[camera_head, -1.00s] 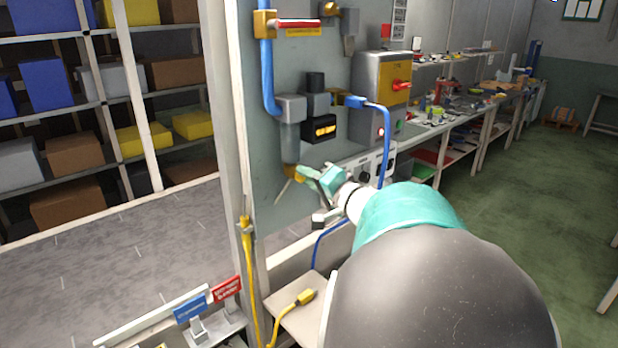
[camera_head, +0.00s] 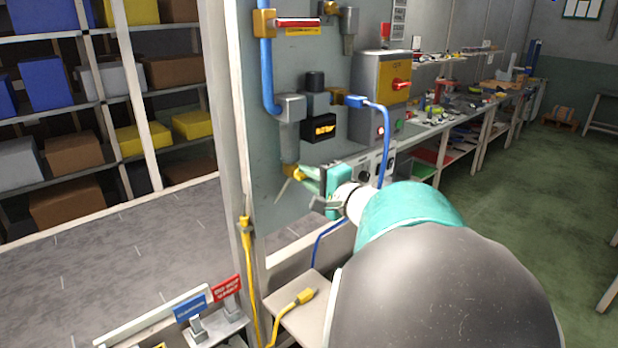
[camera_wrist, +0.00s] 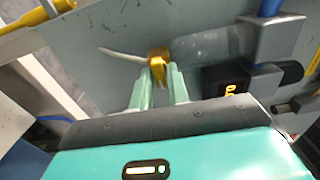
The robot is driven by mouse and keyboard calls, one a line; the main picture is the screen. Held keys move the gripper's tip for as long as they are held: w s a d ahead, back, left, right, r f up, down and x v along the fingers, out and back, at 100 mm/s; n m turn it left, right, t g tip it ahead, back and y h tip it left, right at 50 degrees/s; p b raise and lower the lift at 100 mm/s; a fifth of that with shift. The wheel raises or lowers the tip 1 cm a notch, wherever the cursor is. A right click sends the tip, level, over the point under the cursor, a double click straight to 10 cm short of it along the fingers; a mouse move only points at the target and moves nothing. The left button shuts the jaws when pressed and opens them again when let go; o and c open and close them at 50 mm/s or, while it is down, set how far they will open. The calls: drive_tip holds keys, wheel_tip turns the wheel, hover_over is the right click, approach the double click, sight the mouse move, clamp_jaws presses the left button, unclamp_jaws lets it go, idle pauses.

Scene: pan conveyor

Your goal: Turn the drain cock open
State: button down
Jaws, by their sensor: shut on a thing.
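The drain cock (camera_head: 291,171) is a small brass-yellow fitting at the bottom of a grey filter bowl (camera_head: 289,143) on the upright panel. In the wrist view the cock (camera_wrist: 157,54) shows with a thin white spout pointing left. My gripper (camera_head: 304,175) reaches it from the right. In the wrist view my pale green fingers (camera_wrist: 159,76) stand on both sides of the cock's yellow tab and are shut on it. The tab's far side is hidden, and its exact turn is hard to tell.
A black box with an orange display (camera_head: 322,127) and a blue hose (camera_head: 384,150) are close to the right of the bowl. A grey-yellow switch box (camera_head: 382,85) hangs further right. A white post (camera_head: 232,130) stands left. A yellow cable (camera_head: 248,260) hangs below.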

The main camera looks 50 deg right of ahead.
drive_tip(key=c, duration=1.5)
unclamp_jaws()
drive_tip(key=shift+s, duration=0.15)
drive_tip(key=s, duration=0.4)
drive_tip(key=s+a, duration=0.1)
drive_tip(key=s, duration=0.8)
drive_tip(key=shift+s+a, duration=0.25)
